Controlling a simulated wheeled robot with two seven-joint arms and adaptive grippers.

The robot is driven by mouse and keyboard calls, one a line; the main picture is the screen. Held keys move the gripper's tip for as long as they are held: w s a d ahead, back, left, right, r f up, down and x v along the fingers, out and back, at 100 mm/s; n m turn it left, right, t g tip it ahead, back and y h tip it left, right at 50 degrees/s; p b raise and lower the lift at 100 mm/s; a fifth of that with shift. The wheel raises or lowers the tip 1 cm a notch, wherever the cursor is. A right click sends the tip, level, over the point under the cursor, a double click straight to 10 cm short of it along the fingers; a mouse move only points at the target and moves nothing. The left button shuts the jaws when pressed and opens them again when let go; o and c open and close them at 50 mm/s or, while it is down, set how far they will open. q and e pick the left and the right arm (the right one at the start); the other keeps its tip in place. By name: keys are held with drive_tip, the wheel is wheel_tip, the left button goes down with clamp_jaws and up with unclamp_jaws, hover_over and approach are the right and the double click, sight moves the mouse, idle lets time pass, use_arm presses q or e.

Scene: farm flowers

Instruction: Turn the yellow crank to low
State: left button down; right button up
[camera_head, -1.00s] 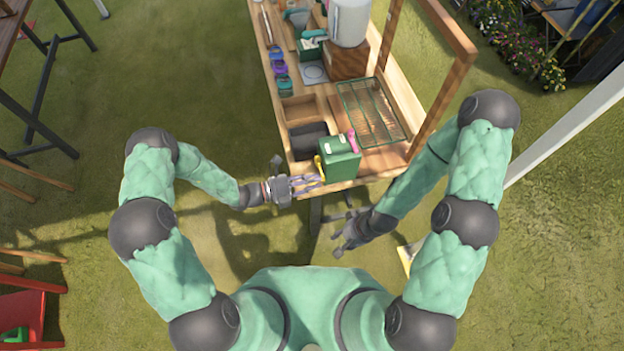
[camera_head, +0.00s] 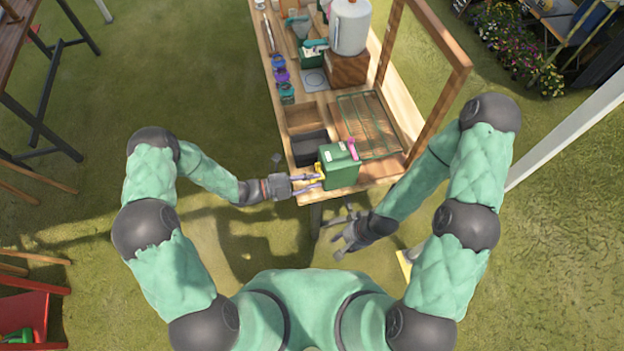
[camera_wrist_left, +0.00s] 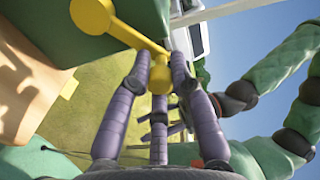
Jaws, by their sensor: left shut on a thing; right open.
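The yellow crank (camera_wrist_left: 118,28) is on the side of a green box (camera_head: 341,168). In the left wrist view its arm slants down to the right from a round hub to a knob (camera_wrist_left: 160,78). My left gripper (camera_head: 315,182) is at the box's left side. Its purple fingers are closed around the knob end in the left wrist view. In the head view the crank (camera_head: 321,168) is small and partly hidden by the fingers. A pink handle (camera_head: 352,149) is on the box's other side. My right gripper (camera_head: 342,236) is open and empty, below and in front of the bench.
The green box stands at the near end of a wooden bench (camera_head: 378,170). Behind it are a wire rack (camera_head: 366,124), a dark tray (camera_head: 309,147) and several small jars. A wooden frame (camera_head: 438,82) rises at the right. Grass is open to the left.

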use_arm(q)
drive_tip(key=shift+r, duration=0.1)
drive_tip(key=c, duration=1.4)
unclamp_jaws()
drive_tip(key=shift+o, duration=0.2)
drive_tip(key=v, duration=1.2)
drive_tip(key=shift+w, duration=0.1)
